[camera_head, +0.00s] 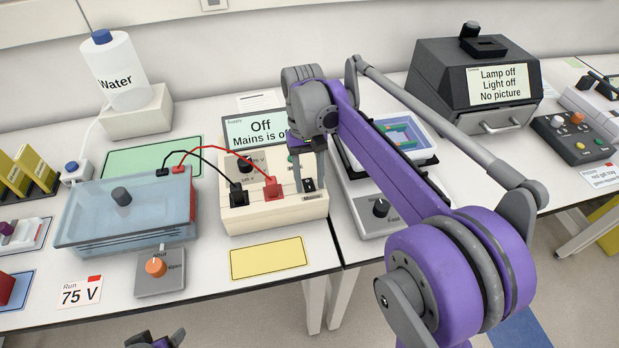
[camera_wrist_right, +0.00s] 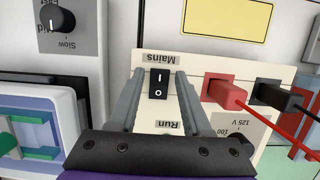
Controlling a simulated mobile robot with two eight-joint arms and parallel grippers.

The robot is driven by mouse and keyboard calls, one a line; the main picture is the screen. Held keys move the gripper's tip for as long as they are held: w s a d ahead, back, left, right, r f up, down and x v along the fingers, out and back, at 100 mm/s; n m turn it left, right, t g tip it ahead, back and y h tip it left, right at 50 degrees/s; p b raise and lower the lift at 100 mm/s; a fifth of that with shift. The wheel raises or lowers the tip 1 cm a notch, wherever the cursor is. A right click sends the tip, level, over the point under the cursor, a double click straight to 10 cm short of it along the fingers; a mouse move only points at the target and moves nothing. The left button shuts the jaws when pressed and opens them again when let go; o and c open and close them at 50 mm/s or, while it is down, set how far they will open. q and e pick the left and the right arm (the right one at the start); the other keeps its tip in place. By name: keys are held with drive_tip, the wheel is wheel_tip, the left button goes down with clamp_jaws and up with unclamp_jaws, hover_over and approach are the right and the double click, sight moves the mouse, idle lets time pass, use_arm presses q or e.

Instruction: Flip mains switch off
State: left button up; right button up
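The cream power supply (camera_head: 272,209) stands on the bench; its display (camera_head: 255,131) reads "Off" and "Mains is of…", the rest hidden by my right arm. The black mains rocker switch (camera_wrist_right: 158,83), marked I and O, is on its front panel above the word "Run" in the right wrist view; it also shows in the head view (camera_head: 309,185). My right gripper (camera_wrist_right: 158,76) is open, its two fingers on either side of the switch; contact cannot be told. My left gripper (camera_head: 155,341) is mostly cut off at the bottom edge of the head view.
Red and black leads (camera_head: 215,150) run from the supply to the blue gel tank (camera_head: 125,215). An orange knob box (camera_head: 159,270) and yellow mat (camera_head: 268,258) lie in front. A grey rocker (camera_head: 381,212) and dark imaging box (camera_head: 475,85) stand right.

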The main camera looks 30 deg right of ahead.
sight(307, 179)
drive_tip(key=shift+o, duration=0.7)
use_arm(q)
drive_tip(key=shift+w+r+p, duration=0.25)
drive_tip(key=shift+r+p, duration=0.25)
drive_tip(key=shift+r, duration=0.2)
use_arm(e)
drive_tip(key=v, duration=1)
drive_tip(key=shift+r, duration=0.45)
